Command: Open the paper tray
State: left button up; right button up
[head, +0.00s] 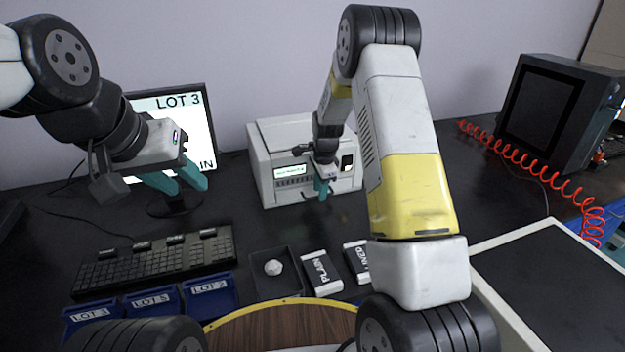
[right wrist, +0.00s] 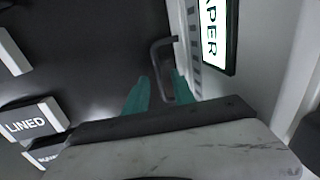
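The white machine (head: 262,160) stands at the back of the black table, with a small screen and a button row on its front. In the right wrist view its lit screen (right wrist: 213,30) ends in "APER", and a grey bar handle (right wrist: 153,55) sticks out from its front. My right gripper (head: 321,190) is at the machine's front; its teal fingers (right wrist: 162,88) are apart, with the handle's bar between them in the picture. I cannot tell whether they touch it. No gap around a tray shows. My left gripper (head: 186,182) is open and empty, above the table near the monitor.
A monitor (head: 200,125) reads "LOT 3". In front are a keyboard (head: 150,262), blue lot bins (head: 152,302), a dark tray (head: 262,290) with a white lump, and boxes marked PLAIN (head: 321,272) and LINED (right wrist: 32,124). A red coiled hose (head: 530,165) lies right.

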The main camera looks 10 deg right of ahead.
jog(key=shift+f, duration=0.4)
grip_shut()
dwell(1.2)
